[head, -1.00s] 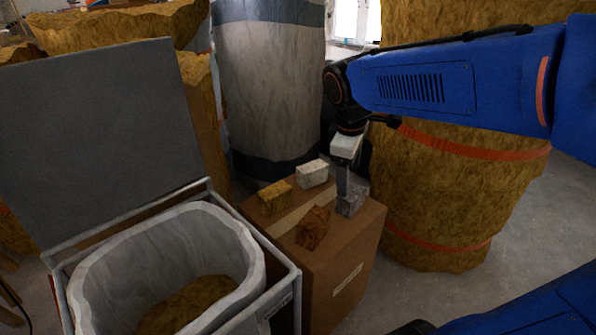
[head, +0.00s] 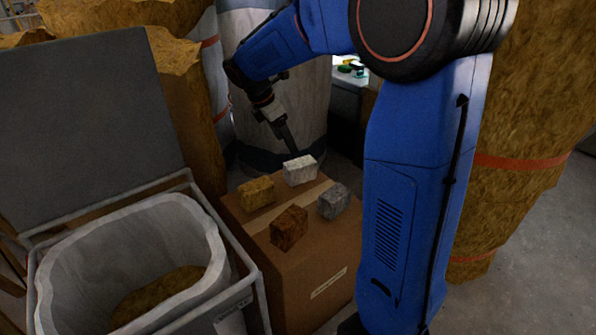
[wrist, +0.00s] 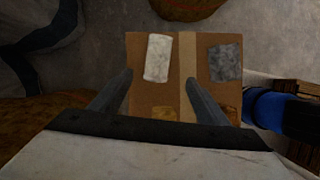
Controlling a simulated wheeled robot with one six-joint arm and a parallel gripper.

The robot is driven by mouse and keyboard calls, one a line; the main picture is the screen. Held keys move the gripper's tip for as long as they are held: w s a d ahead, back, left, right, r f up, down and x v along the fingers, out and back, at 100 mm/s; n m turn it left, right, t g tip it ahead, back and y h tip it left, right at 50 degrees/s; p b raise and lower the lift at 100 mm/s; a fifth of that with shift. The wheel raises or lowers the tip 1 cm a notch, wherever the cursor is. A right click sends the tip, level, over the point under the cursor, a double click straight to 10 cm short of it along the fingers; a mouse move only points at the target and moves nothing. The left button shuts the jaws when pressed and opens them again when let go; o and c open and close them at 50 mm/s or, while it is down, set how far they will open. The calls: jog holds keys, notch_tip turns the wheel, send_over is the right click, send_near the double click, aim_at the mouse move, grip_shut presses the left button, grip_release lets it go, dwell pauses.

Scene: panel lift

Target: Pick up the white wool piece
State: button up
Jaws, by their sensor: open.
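The white wool piece (head: 300,169) lies on top of a cardboard box (head: 314,278), at the back of its top face. In the wrist view the white piece (wrist: 158,57) lies beyond the fingertips, between them and nearer the left one. My gripper (head: 292,150) is open and empty, pointing down just above and behind the white piece in the head view. Its two fingers also show in the wrist view (wrist: 158,77), apart, with box top visible between them. I cannot tell the exact height of the fingertips over the piece.
On the box also lie a yellow wool piece (head: 257,192), a brown one (head: 289,228) and a grey one (head: 334,201). A lidded bin with a pale liner (head: 60,262) stands at left. A large wool roll (head: 520,150) stands at right.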

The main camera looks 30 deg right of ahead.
aim_at(298, 164)
jog(key=x, duration=1)
jog(key=shift+d+f, duration=0.1)
jog(key=shift+f, duration=0.15)
jog(key=shift+w+x, duration=0.15)
jog(key=shift+x, duration=1.1)
jog(key=shift+w+x, duration=0.1)
jog(key=shift+x, duration=1.15)
jog(key=shift+f, duration=0.3)
jog(key=c, duration=1.1)
jog(key=shift+r, duration=0.1)
